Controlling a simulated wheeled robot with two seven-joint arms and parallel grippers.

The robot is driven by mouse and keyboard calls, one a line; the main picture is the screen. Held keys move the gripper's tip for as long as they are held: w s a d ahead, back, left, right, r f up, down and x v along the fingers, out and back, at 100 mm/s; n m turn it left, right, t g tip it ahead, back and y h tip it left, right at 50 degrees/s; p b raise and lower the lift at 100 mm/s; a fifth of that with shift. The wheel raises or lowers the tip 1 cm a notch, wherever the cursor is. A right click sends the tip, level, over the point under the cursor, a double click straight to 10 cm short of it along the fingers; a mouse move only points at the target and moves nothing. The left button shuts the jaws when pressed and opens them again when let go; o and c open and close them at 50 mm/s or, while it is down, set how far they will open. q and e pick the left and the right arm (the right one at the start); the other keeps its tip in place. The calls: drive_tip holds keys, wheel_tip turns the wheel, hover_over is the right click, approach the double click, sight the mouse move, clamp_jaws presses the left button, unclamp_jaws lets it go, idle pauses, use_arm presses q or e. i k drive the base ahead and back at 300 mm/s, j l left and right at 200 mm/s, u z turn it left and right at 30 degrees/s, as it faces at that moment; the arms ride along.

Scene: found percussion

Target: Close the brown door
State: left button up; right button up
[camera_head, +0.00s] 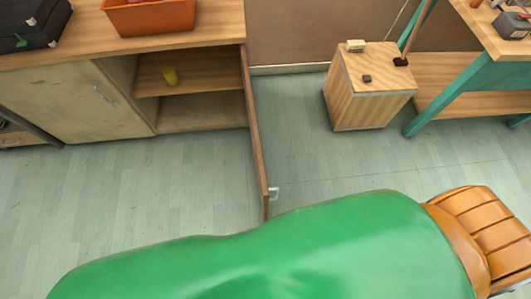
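The brown door (257,150) stands swung open from the right side of a wooden cabinet (110,43). I see it nearly edge-on, reaching out over the floor toward me. A small pale handle (273,193) sticks out to the right near its free end. The door's lower free end comes close to a large green shape in the foreground. The cabinet's pale left door (75,103) is shut. Neither of my grippers is in view.
A large green rounded shape (290,255) with an orange ribbed part (485,225) fills the foreground; I cannot tell what it is. An orange bin (150,18) and black case (30,25) are on the cabinet. A wooden box (368,90) and teal-legged bench (450,85) stand right.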

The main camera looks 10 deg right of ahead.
sight(264, 190)
drive_tip(key=l+u, duration=0.35)
drive_tip(key=l, duration=0.35)
drive_tip(key=l+u, duration=0.35)
drive_tip(key=l, duration=0.4)
drive_tip(key=k+l+u, duration=0.3)
drive_tip(key=k+l, duration=0.15)
drive_tip(key=k, duration=0.15)
